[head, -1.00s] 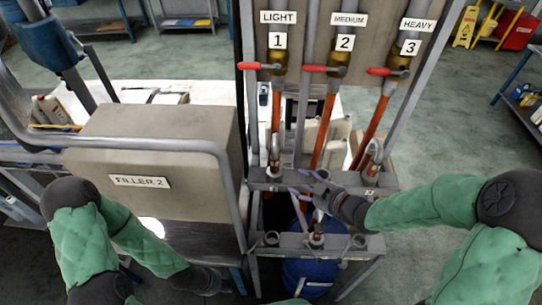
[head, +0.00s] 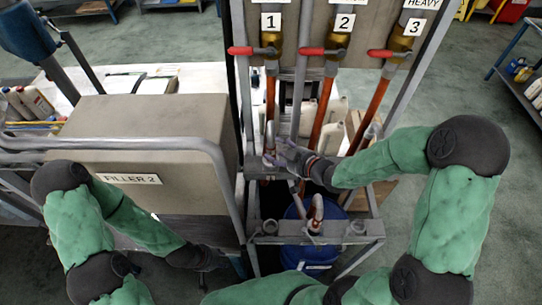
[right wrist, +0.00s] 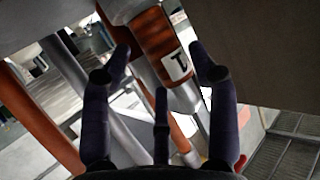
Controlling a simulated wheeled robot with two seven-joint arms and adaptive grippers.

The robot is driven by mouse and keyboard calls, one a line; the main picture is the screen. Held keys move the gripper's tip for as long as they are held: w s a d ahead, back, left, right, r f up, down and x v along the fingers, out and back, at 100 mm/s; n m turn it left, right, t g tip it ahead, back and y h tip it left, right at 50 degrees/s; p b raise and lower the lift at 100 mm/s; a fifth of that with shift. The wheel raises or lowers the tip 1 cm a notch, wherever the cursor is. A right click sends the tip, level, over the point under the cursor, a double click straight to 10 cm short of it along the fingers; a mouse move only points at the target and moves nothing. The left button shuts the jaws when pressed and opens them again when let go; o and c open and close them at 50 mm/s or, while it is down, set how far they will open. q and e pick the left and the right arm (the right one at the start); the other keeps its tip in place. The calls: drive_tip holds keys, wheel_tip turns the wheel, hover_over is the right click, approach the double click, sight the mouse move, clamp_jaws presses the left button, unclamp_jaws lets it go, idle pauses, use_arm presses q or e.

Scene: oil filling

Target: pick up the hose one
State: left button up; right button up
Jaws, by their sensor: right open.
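Hose one (head: 270,100) is an orange hose hanging below the valve marked 1. Its nozzle (head: 269,138) stands upright at the rear bar of the rack. My right gripper (head: 285,155) is just right of and in front of this nozzle. In the right wrist view, the copper and grey nozzle with its "1" label (right wrist: 178,66) lies ahead, between the spread fingertips of my right gripper (right wrist: 160,60). The gripper is open; I cannot tell whether it touches the nozzle. My left gripper (head: 207,258) hangs low beside the filler, its fingers unclear.
Hose two (head: 321,112) and hose three (head: 370,115) hang to the right. One nozzle (head: 315,212) stands at the front bar (head: 275,240) above a blue drum (head: 305,262). The filler 2 box (head: 135,150) blocks the left.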

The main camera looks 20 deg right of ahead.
sight(272, 135)
drive_tip(key=x, duration=0.3)
drive_tip(key=shift+w+f, duration=0.2)
drive_tip(key=shift+s, duration=0.1)
clamp_jaws()
drive_tip(key=shift+r, duration=0.1)
wheel_tip(272, 135, up, 10)
drive_tip(key=shift+p, duration=0.45)
